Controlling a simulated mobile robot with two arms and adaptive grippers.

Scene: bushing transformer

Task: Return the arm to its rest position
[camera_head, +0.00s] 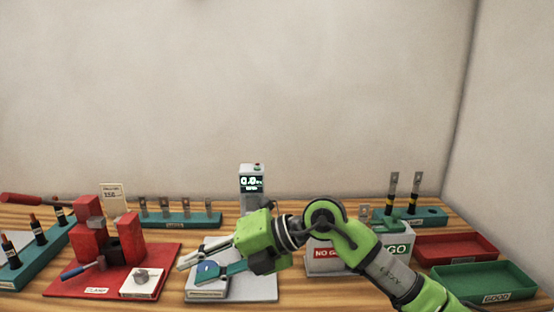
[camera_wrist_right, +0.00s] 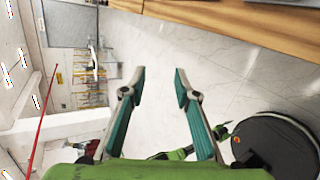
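My right arm (camera_head: 395,280) comes in from the lower right over the front of the table. My right gripper (camera_head: 200,262) points left above the grey plate in the head view. In the right wrist view its two teal-lined fingers (camera_wrist_right: 160,85) stand apart with nothing between them. Floor and part of my round dark base show beyond them. My left gripper is in neither view.
The wooden table (camera_head: 420,304) carries a red clamp base (camera_head: 168,254), a grey plate (camera_head: 262,292), a display unit (camera_head: 252,184), a NO GO/GO box (camera_head: 350,264), a red tray (camera_head: 456,247) and a green GOOD tray (camera_head: 484,280). Racks stand behind.

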